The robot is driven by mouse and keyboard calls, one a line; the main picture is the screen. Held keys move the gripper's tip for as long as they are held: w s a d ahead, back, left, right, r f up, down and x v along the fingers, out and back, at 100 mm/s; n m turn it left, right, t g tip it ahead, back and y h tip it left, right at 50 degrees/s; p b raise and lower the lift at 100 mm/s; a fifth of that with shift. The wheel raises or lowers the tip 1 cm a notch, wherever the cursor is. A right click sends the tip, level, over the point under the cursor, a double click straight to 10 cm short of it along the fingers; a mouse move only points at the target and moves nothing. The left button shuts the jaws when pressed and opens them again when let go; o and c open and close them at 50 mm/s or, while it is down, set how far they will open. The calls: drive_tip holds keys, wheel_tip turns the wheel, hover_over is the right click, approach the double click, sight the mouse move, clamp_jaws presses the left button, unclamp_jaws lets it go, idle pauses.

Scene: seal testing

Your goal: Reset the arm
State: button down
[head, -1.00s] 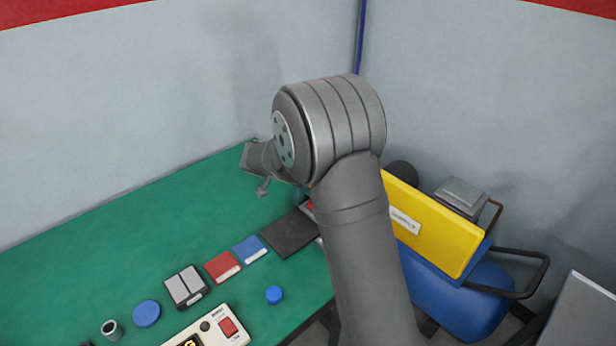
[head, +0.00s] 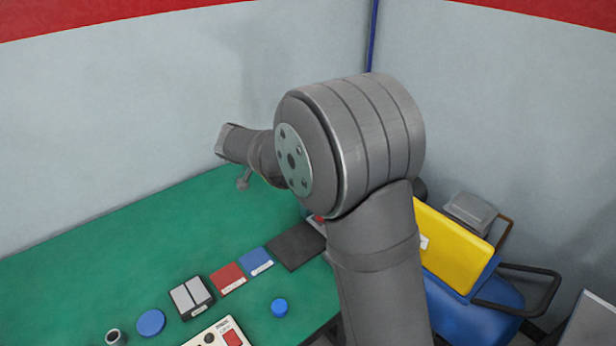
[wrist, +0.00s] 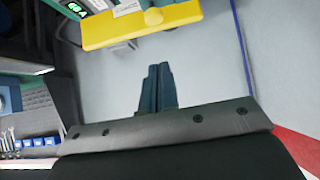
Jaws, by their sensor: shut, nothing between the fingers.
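My arm's large grey elbow and link fill the middle of the head view, raised above the right end of the green bench (head: 90,255). The forearm points away to the left, and my gripper's fingers cannot be made out there. In the wrist view my gripper (wrist: 158,72) shows its two dark fingers side by side, closed together, with nothing held. The fingers stand against a plain pale grey floor or wall surface, touching nothing visible.
On the bench lie a red pad (head: 227,278), a blue pad (head: 255,261), a black mat (head: 294,246), a blue disc (head: 151,323), a blue cap (head: 279,308) and a white control box (head: 218,335). A yellow panel (head: 455,247) stands right of the arm, above a blue cart (head: 480,310).

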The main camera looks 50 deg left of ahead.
drive_tip(key=shift+s+r, duration=0.5)
drive_tip(key=shift+s, duration=0.05)
drive_tip(key=shift+w, duration=0.1)
drive_tip(key=x, duration=1)
drive_tip(key=v, duration=0.7)
drive_tip(key=shift+w+r, duration=0.25)
drive_tip(key=shift+w, duration=0.05)
